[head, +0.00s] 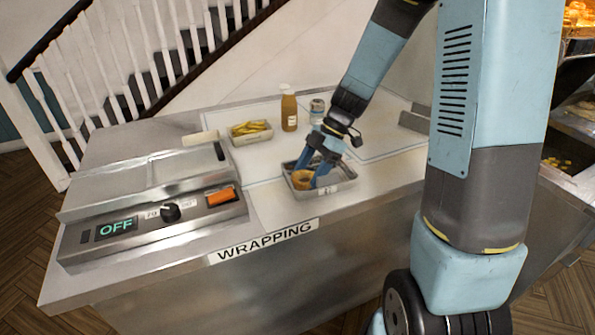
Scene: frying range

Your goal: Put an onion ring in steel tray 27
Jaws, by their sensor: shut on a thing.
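A steel tray (343,186) stands near the front edge of the wrapping counter; its front label is small and looks like 27. My gripper (314,177) reaches down into this tray, its blue fingers shut on a golden onion ring (301,180). The ring is inside the tray's walls, toward the left. I cannot tell whether it touches the tray floor. The fingers hide part of the ring and of the tray's inside.
Behind stand a tray of fries (250,131), a brown sauce bottle (289,110) and a small can (317,108). A wrapping machine (150,207) showing OFF fills the counter's left. Bare counter (270,200) lies between machine and tray. Food shelves (578,125) stand at far right.

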